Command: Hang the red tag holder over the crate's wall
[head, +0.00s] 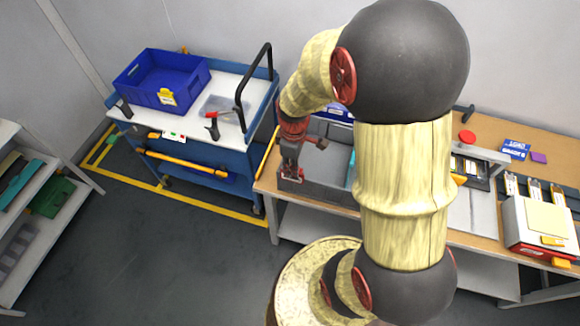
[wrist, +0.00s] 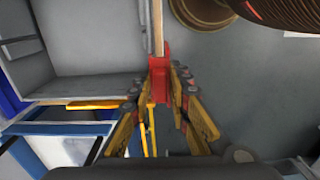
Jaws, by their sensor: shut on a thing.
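The red tag holder (wrist: 160,82) is between the fingers of my gripper (wrist: 162,88) in the wrist view. The fingers are shut on its sides. The grey crate (head: 318,189) stands on the wooden bench; in the wrist view its wall (wrist: 85,88) and inside show at upper left. In the head view my gripper (head: 291,172) is at the crate's left front corner, pointing down. The holder lies beside the crate's corner in the wrist view. I cannot tell whether it touches or straddles the wall. My arm hides part of the crate's right side in the head view.
The bench edge (wrist: 157,25) runs up from the holder in the wrist view. A blue cart at left carries a blue crate (head: 150,92) with a yellow tag, and a black handle (head: 263,75) rises near the bench. Boxes and trays fill the bench's right side.

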